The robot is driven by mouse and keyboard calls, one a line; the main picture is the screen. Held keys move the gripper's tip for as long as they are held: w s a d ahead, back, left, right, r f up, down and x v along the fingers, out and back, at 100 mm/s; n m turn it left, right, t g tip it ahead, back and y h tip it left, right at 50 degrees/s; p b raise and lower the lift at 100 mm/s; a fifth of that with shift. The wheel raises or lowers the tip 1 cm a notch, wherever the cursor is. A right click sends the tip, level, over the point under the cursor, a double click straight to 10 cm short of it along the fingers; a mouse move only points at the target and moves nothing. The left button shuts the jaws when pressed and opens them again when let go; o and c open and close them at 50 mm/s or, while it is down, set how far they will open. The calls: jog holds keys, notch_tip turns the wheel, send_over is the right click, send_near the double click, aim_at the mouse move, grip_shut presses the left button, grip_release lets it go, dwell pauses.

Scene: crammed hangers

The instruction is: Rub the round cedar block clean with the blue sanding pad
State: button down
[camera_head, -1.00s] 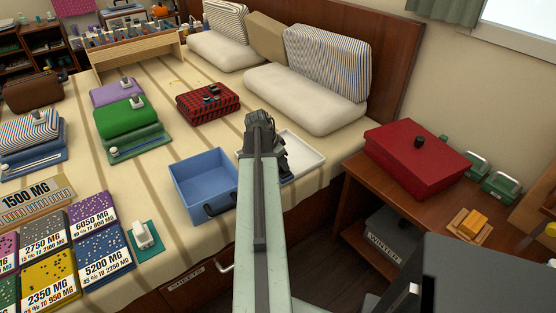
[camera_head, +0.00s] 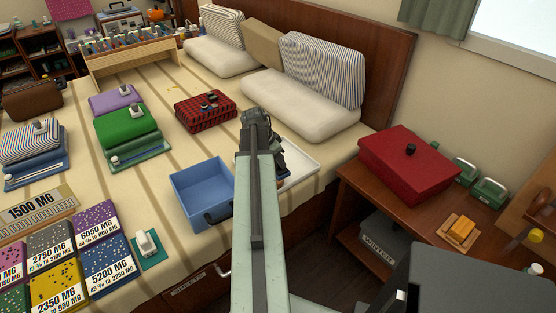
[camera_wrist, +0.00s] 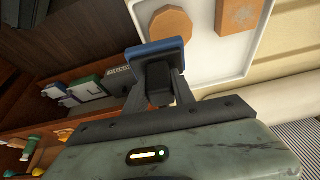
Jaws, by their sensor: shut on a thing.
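My gripper (camera_wrist: 160,78) is shut on the blue sanding pad (camera_wrist: 153,52), which spans both fingertips in the wrist view. The round cedar block (camera_wrist: 172,24) is a tan disc with faceted-looking edges, lying in the white tray (camera_wrist: 205,62) just beyond the pad. The pad's edge appears close to the block; I cannot tell whether they touch. In the head view my gripper (camera_head: 268,150) is over the left part of the white tray (camera_head: 310,156) at the bed's edge. There my arm hides the pad and the block.
A second, squarer tan block (camera_wrist: 238,16) with a faint mark lies in the tray. A blue open bin (camera_head: 201,190) stands left of my arm. A red box (camera_head: 408,165) sits on the wooden side table at right. Pillows (camera_head: 310,100) lie behind the tray.

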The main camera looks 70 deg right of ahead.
notch_tip(320, 180, up, 3)
jog(key=p, duration=0.3)
jog(key=shift+r, duration=0.1)
